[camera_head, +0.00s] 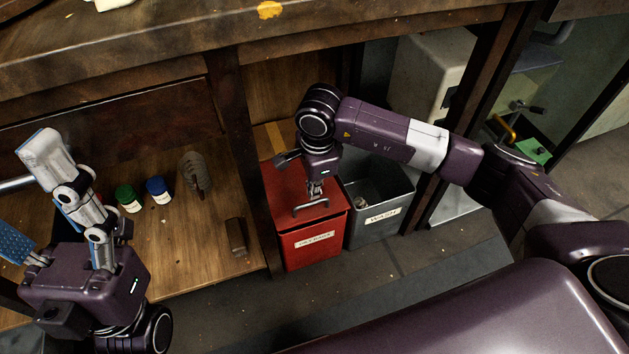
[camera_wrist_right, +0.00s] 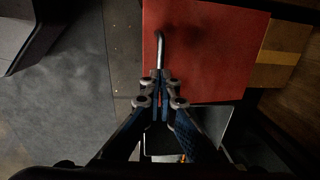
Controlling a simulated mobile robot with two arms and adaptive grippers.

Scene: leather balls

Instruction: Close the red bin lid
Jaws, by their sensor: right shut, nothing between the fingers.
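The red bin (camera_head: 314,247) stands on the floor under the bench, with a pale label on its front. Its red lid (camera_head: 283,193) lies flat over the top, and no gap shows at the front edge. A grey metal handle (camera_head: 311,207) is on the lid. The lid (camera_wrist_right: 205,60) and handle (camera_wrist_right: 160,45) also show in the right wrist view. My right gripper (camera_head: 316,190) is shut and empty, right over the lid by the handle; I cannot tell whether it touches. Its fingertips (camera_wrist_right: 160,76) are together in the wrist view. My left gripper (camera_head: 28,195) is open and empty at the left.
A grey open bin (camera_head: 380,208) with a label stands close to the right of the red bin. The wooden shelf at left holds a green jar (camera_head: 128,199), a blue jar (camera_head: 158,190) and a dark block (camera_head: 236,237). A table leg (camera_head: 240,150) stands left of the red bin.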

